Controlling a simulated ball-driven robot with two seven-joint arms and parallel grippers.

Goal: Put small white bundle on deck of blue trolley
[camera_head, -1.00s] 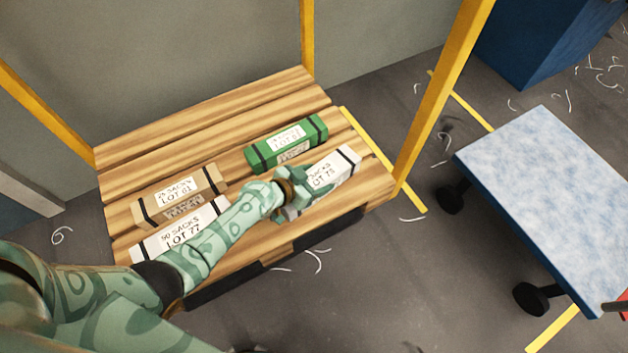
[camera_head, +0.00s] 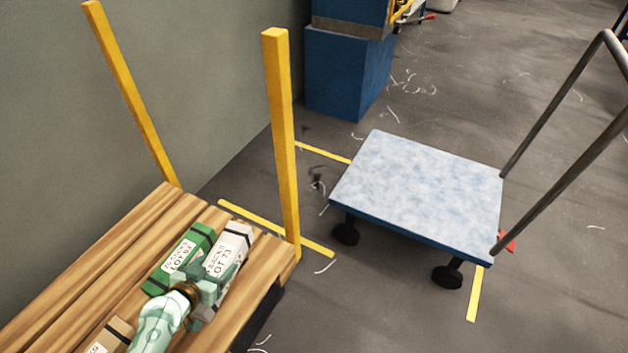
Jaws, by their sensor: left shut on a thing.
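The small white bundle (camera_head: 232,244), with dark straps and a label that seems to read LOT 73, lies at the right end of the wooden pallet (camera_head: 257,296). My left gripper (camera_head: 206,286) is shut on the white bundle at its near part, and its fingers hide some of it. I cannot tell whether the bundle is lifted off the slats. The blue trolley (camera_head: 420,195) stands to the right with an empty, mottled light-blue deck, dark wheels and a grey push handle. My right gripper is not in view.
A green bundle (camera_head: 183,255) lies close to the left of the white one, and a tan bundle (camera_head: 112,338) is at the bottom edge. A yellow post (camera_head: 281,150) rises at the pallet corner, between pallet and trolley. A blue cabinet (camera_head: 347,75) stands behind.

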